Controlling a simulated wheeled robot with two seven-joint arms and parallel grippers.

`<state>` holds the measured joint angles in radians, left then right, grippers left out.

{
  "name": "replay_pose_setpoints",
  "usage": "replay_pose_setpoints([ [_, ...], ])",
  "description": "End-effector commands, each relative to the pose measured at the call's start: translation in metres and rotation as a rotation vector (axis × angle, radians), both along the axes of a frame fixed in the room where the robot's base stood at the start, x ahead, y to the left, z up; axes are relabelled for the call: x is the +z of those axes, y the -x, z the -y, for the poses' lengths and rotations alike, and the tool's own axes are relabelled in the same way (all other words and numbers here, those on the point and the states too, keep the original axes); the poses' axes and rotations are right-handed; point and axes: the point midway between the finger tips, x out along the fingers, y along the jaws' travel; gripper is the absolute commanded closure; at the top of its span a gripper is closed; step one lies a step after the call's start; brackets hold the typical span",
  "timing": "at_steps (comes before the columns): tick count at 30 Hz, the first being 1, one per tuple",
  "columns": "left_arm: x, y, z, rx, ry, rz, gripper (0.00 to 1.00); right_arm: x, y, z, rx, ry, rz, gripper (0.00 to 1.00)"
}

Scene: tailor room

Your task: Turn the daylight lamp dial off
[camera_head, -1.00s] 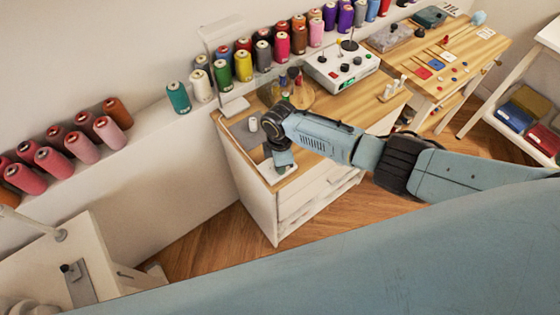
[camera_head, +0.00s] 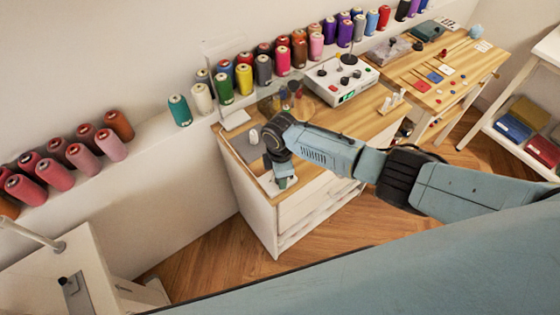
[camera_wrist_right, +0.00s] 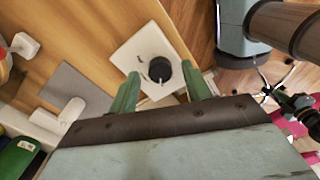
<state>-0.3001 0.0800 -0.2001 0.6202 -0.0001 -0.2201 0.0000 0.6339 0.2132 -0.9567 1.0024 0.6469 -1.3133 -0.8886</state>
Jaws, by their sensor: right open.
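The dial is a round black knob (camera_wrist_right: 160,69) with a pale pointer mark, on a white square plate (camera_wrist_right: 136,52) with small dark marks on it. In the right wrist view it lies between the two green fingers of my right gripper (camera_wrist_right: 161,75), which is open. I cannot tell whether the fingers touch the knob. In the head view my right gripper (camera_head: 284,181) points down over the front corner of the wooden cabinet top (camera_head: 232,140). There it hides the knob and most of the plate. My left gripper is not in view.
A white control box (camera_head: 341,80) with knobs and a glass container (camera_head: 286,100) stand farther back. Several thread spools line the wall ledge (camera_head: 150,140). A wooden table (camera_head: 440,75) stands right.

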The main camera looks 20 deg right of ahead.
Motion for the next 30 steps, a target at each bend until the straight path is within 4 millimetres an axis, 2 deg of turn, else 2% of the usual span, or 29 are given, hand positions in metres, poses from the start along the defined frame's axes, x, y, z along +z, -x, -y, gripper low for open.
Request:
replay_pose_setpoints([
  [12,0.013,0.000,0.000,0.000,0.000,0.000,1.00,0.086,-0.001,0.000,0.000,-0.001,0.004,0.51],
  [18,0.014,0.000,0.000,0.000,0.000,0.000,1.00,0.116,-0.001,0.000,-0.001,0.000,0.003,0.51],
  [23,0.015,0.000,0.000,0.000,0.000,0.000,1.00,0.126,0.000,0.000,0.000,0.000,0.001,0.51],
  [30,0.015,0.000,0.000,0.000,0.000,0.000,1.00,0.127,0.000,0.000,0.000,0.000,0.000,0.51],
])
